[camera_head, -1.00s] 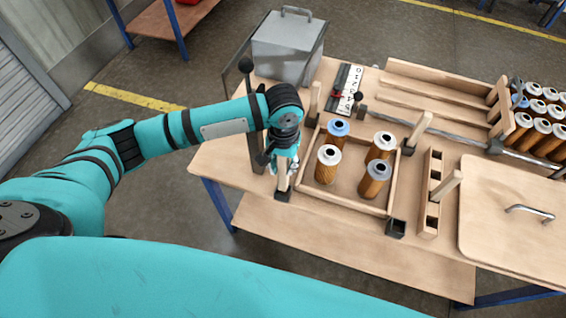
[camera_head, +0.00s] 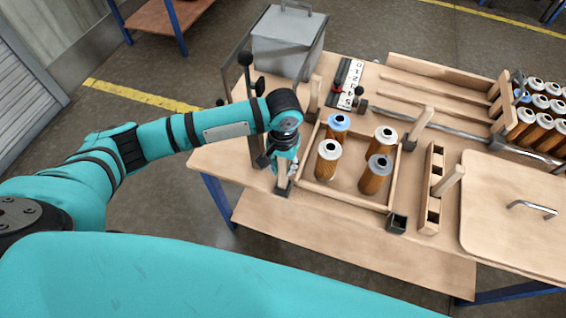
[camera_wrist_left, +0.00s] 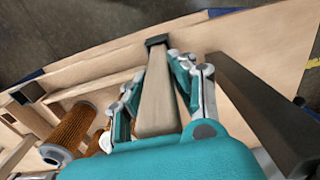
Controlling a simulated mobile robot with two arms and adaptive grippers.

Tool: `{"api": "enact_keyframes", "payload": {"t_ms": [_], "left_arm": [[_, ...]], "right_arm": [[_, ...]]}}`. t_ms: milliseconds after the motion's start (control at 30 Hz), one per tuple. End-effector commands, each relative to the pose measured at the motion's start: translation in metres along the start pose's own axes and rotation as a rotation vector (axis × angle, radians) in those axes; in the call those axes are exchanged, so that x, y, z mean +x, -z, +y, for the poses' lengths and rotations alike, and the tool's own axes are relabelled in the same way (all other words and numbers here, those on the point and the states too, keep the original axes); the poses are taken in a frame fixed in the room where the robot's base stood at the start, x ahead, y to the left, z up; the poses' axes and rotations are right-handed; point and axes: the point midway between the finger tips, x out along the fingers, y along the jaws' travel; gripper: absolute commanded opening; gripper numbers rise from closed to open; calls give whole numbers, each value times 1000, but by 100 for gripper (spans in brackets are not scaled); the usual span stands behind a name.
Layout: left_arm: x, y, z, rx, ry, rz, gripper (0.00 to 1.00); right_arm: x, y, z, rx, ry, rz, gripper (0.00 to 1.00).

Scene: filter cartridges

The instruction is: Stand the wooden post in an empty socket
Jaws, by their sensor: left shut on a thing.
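My left gripper (camera_head: 284,180) is shut on a pale wooden post (camera_wrist_left: 158,95) at the front left corner of the shallow wooden tray (camera_head: 345,199). The post's lower end is at a black socket (camera_wrist_left: 157,41) at that corner; it appears to be in it, but how deep I cannot tell. The fingers hide much of the post in the head view. Another black socket (camera_head: 397,223) at the tray's front right corner looks empty. Posts stand at the back right corner (camera_head: 421,125) and back left corner (camera_head: 315,92). My right gripper is not in view.
Several filter cartridges (camera_head: 376,175) stand in the tray. A wooden rack (camera_head: 431,205) with square holes and a post is to its right. A dark upright bar (camera_head: 247,100) stands close to my left gripper. A grey metal box (camera_head: 287,45) is behind.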

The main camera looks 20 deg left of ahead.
Motion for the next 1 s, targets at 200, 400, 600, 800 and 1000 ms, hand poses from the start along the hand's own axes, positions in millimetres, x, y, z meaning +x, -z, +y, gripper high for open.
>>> {"api": "enact_keyframes", "payload": {"t_ms": [200, 400, 600, 800, 1000], "left_arm": [[7, 0, 0, 0, -1, 0, 0], [13, 0, 0, 0, -1, 0, 0], [19, 0, 0, 0, 0, 0, 0], [24, 0, 0, 0, 0, 0, 28], [23, 0, 0, 0, 0, 0, 52]], "right_arm": [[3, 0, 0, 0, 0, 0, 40], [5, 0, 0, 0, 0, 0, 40], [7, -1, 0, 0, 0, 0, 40], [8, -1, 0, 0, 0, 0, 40], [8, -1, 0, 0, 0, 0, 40]]}}
